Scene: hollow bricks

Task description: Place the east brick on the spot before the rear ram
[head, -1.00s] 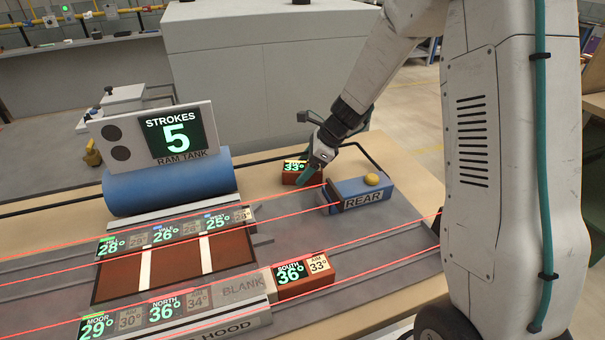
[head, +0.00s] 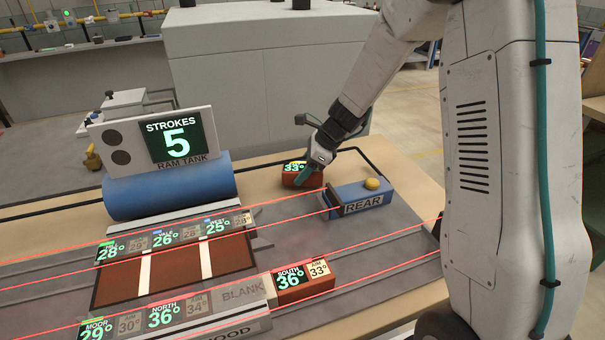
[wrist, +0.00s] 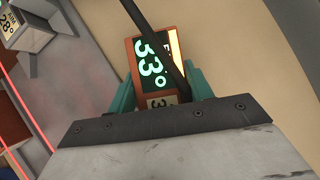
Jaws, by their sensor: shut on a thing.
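A red-brown brick with a green 33° display (head: 295,180) is on the tan table behind the track, taken as the east brick; its name is mostly hidden. My gripper (wrist: 163,88) is shut on this brick, with teal fingers on both sides of it in the wrist view, where its lit face (wrist: 146,62) shows. I cannot tell whether it is lifted clear of the table. The blue rear ram (head: 361,206), marked REAR with a yellow knob, stands just right of my gripper. The grey track floor (head: 290,229) to the left of the ram is bare.
Red beam lines cross above the track. The south brick (head: 303,282), reading 36°, stands in the front lane beside a grey BLANK block (head: 243,293). The blue ram tank (head: 170,190) with a STROKES 5 sign is at the left. A black rail (head: 262,160) runs behind the brick.

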